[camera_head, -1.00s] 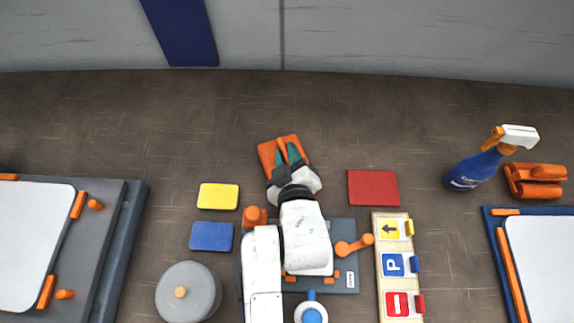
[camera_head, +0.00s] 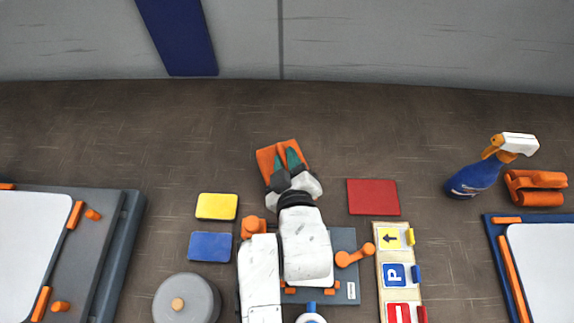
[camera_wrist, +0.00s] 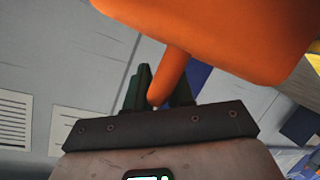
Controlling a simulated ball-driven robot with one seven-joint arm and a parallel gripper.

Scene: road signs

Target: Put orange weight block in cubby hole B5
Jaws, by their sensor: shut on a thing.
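An orange weight block (camera_head: 267,161) is at my gripper (camera_head: 284,160) in the head view, beyond the arm and above the dark floor or surface. In the wrist view the block (camera_wrist: 225,32) fills the top, and its orange stem (camera_wrist: 170,75) runs down between the dark fingers of my gripper (camera_wrist: 158,92). The gripper is shut on this stem. Part of the block is cut off by the frame's top edge. No cubby holes or label B5 can be made out in either view.
A yellow block (camera_head: 217,206), a blue block (camera_head: 210,246) and a red block (camera_head: 373,197) lie around the arm. A sign rack (camera_head: 386,270) and a spray bottle (camera_head: 478,176) are to the right. A grey wall (camera_head: 380,50) stands behind.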

